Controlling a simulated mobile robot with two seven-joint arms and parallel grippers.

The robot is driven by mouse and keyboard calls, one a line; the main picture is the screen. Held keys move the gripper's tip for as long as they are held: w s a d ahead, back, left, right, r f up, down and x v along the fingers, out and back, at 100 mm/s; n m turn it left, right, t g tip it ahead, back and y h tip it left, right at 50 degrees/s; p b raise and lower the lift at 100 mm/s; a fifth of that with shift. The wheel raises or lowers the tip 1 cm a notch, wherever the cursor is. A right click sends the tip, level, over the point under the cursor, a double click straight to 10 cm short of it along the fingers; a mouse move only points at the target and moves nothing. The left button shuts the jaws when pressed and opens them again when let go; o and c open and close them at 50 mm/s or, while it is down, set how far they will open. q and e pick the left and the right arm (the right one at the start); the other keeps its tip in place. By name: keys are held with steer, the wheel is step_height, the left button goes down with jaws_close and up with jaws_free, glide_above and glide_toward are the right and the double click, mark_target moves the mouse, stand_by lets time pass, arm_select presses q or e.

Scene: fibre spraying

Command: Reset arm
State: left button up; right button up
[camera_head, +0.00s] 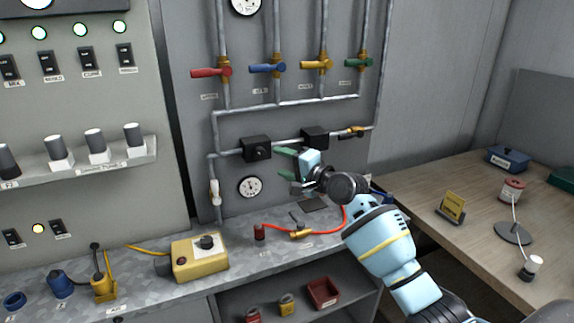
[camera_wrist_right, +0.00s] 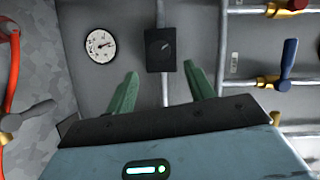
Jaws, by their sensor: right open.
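My right gripper (camera_head: 283,168) is in front of the pipe panel, above the metal bench, with its green fingers apart and nothing between them. In the right wrist view its two green fingers (camera_wrist_right: 158,92) stand open toward a black box with a round knob (camera_wrist_right: 161,50). That black knob box (camera_head: 257,148) sits on the lower pipe in the head view, just left of the fingers. I cannot tell the exact gap between fingers and box. My left gripper is in neither view.
Red (camera_head: 206,72), blue (camera_head: 267,68), yellow (camera_head: 313,64) and green (camera_head: 355,62) valve handles are on the pipes above. A yellow control box (camera_head: 200,258) and a red hose (camera_head: 275,228) are on the bench. A wooden desk (camera_head: 470,240) is at the right.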

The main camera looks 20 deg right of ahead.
steer(key=shift+s+d, duration=0.2)
steer(key=shift+s, duration=0.2)
steer(key=s+a+f+n+g+h, duration=0.1)
steer(key=s+a+f+n+g, duration=0.25)
steer(key=s+f, duration=0.85)
steer(key=s+a+f+n+g+h, duration=0.1)
steer(key=s+a+f+n+g, duration=0.3)
steer(key=s+f, duration=0.85)
steer(key=s+d+f+n+g+h, duration=0.2)
steer(key=s, duration=0.7)
steer(key=s+d+f+n+g+h, duration=0.1)
steer(key=s+f+n+g, duration=0.1)
steer(key=s, duration=0.7)
steer(key=s+d+f+n+g+h, duration=0.2)
steer(key=s, duration=0.7)
steer(key=w+a+f+t+y, duration=0.1)
steer(key=w+a+f+t, duration=0.1)
steer(key=w+f+t, duration=0.4)
steer(key=shift+a+f+t+y, duration=0.35)
steer(key=shift+f+t, duration=0.3)
steer(key=shift+f, duration=1.4)
